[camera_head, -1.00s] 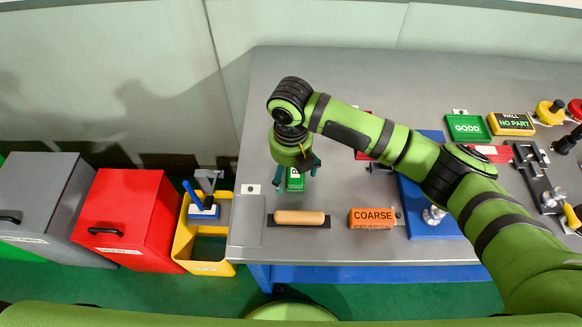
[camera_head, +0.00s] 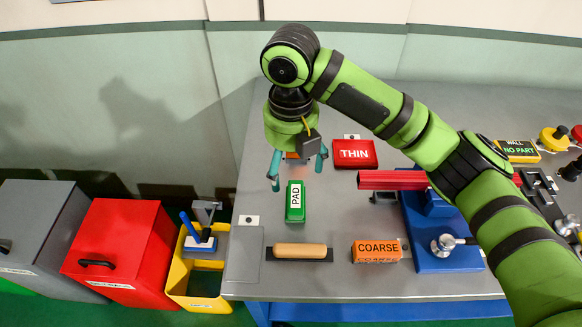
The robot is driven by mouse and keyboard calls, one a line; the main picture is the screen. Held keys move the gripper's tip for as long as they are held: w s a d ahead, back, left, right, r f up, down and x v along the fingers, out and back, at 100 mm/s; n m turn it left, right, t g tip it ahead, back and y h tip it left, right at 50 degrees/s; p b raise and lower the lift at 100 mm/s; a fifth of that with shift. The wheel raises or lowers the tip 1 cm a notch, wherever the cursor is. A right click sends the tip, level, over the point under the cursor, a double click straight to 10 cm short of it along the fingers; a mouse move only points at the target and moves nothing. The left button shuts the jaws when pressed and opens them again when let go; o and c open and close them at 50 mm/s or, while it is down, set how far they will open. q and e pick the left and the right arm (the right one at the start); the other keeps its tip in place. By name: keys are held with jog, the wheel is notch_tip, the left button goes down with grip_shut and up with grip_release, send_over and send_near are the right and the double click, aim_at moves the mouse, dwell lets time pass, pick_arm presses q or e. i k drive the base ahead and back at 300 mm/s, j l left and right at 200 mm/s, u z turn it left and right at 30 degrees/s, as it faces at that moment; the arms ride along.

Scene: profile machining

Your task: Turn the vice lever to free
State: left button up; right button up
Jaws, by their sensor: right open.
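The blue vice (camera_head: 420,235) stands on the grey bench, partly hidden behind my right arm. A silver lever with a round knob (camera_head: 445,243) shows at its front, and its right end runs behind my arm. A red profile (camera_head: 392,180) lies at the vice's upper part and sticks out to the left. My right gripper (camera_head: 297,172) is open and empty, pointing down above and behind the green PAD block (camera_head: 295,202), well left of the lever. My left gripper is not in view.
An orange COARSE block (camera_head: 377,251) and a wooden-handled tool (camera_head: 300,251) lie along the front edge. A red THIN block (camera_head: 354,153) lies behind. Yellow (camera_head: 180,270) and red (camera_head: 120,245) bins stand left of the bench.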

aim_at(440, 249)
jog(key=z, duration=1.45)
